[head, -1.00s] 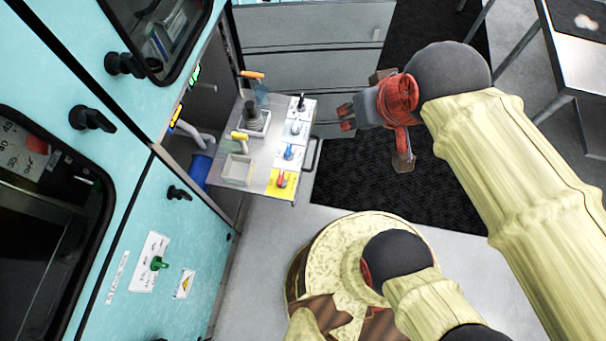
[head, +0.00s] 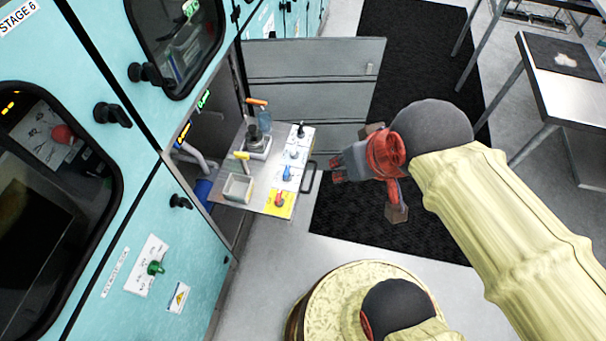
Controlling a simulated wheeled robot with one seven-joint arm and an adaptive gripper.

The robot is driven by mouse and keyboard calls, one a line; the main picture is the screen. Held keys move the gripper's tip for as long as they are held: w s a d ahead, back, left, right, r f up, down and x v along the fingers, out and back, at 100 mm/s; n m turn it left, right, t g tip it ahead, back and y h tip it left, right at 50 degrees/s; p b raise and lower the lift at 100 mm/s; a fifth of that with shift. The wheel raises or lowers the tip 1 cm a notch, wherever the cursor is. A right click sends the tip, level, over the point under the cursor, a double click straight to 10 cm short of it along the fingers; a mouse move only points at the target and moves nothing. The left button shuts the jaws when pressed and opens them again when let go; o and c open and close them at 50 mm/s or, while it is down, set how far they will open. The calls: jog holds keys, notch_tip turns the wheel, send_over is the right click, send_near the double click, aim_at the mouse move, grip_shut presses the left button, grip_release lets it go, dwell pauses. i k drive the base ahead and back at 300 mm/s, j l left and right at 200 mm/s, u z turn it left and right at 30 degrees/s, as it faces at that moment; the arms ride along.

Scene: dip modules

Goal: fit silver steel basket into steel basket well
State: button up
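A small open silver-grey box (head: 238,189), which looks like a basket or well, is at the front left of the pulled-out steel shelf (head: 232,202). A yellow handle (head: 241,156) stands just behind it; I cannot tell what it joins. A dark round part on a square base (head: 257,146) sits farther back, beside an orange handle (head: 257,102) over a bluish vessel. I cannot tell for sure which is the silver steel basket and which its well. My gripper (head: 338,170) is right of the shelf, apart from it. Its fingers look spread and empty.
Coloured knobs (head: 287,173) line the shelf's right side, with a bar handle (head: 309,177) beyond. Turquoise cabinets (head: 120,190) stand left. A grey open door panel (head: 315,85) is behind. A black mat (head: 345,225) lies below my gripper. A steel table (head: 570,90) stands right.

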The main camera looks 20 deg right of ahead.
aim_at(256, 192)
jog(key=i+j+z, duration=0.2)
jog(key=i, duration=0.25)
jog(key=i+j+z, duration=0.15)
jog(key=i, duration=0.3)
